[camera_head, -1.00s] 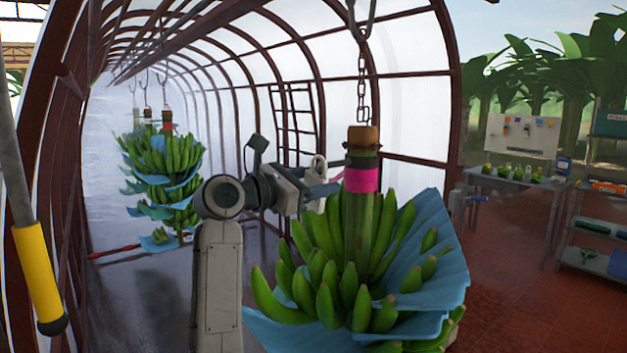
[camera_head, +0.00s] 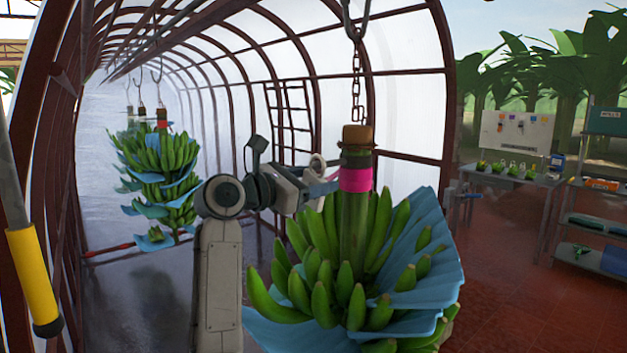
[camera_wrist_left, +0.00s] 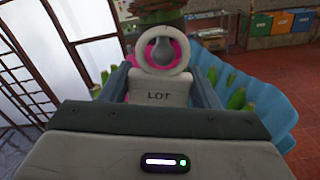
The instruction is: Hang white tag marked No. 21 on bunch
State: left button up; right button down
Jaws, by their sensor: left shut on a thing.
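A white tag (camera_wrist_left: 158,93) with a ring-shaped top and the letters "LOT" is in my left gripper (camera_wrist_left: 160,88). No number is legible on it. In the head view my left gripper (camera_head: 328,189) is beside the stem of the near green banana bunch (camera_head: 345,265). The stem has a pink band (camera_head: 355,180) and hangs from a chain. In the wrist view the tag's ring (camera_wrist_left: 163,40) stands in front of the pink band; I cannot tell whether they touch. My right gripper is out of view.
Blue sheets (camera_head: 425,250) are tucked among the bananas close below my gripper. Another bunch (camera_head: 160,165) hangs farther back on the left. A table (camera_head: 505,180), a pegboard (camera_head: 517,133) and a shelf (camera_head: 590,262) stand at the right. A yellow-handled pole (camera_head: 32,275) is at the far left.

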pick_arm(q)
jog(key=shift+p+x, duration=0.65)
jog(key=shift+x, duration=0.35)
jog(key=shift+w+d+p, duration=0.25)
jog(key=shift+d+p, duration=0.2)
jog(key=shift+p, duration=0.1)
dwell(0.4)
jog(key=shift+w+f+p, duration=0.25)
jog(key=shift+f+p, duration=0.05)
jog(key=shift+p, duration=0.1)
dwell(0.9)
jog(key=o, duration=1.2)
